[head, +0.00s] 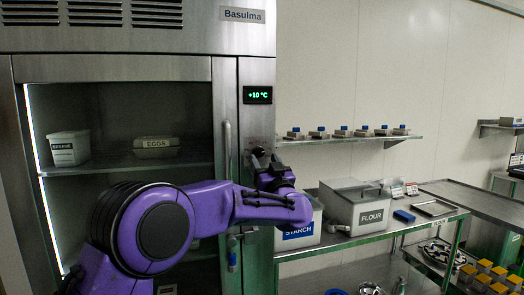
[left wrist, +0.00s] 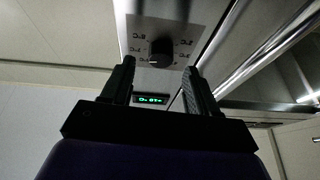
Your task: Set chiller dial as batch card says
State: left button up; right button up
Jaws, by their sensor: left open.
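The chiller's black dial (left wrist: 160,53) sits on a metal panel with small printed marks around it, upside down in the left wrist view. My left gripper (left wrist: 160,68) is open, with one finger on each side of the dial and no visible contact. I cannot tell how far the tips are from the panel. In the head view my left gripper (head: 265,160) is at the chiller's right-hand post, below the green display (head: 258,95) reading +10 °C, and hides the dial. The display also shows inverted in the left wrist view (left wrist: 151,100). I cannot identify a batch card.
The chiller's glass front (head: 125,110) shows sesame and eggs containers inside, with a vertical handle (head: 228,150) beside the gripper. Starch (head: 298,235) and flour (head: 365,215) bins stand on a steel table to the right. A wall shelf (head: 350,139) holds several small blue-topped items.

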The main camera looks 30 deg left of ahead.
aim_at(259, 152)
pick_arm(q)
jog(key=x, duration=0.2)
jog(key=shift+a+r+p, duration=0.2)
jog(key=shift+r+p, duration=0.05)
jog(key=shift+p, duration=0.1)
jog(key=shift+w+a, duration=0.15)
jog(key=shift+w, duration=0.05)
jog(key=c, duration=1)
jog(key=shift+c, duration=0.2)
pick_arm(e)
jog(key=shift+r, duration=0.7)
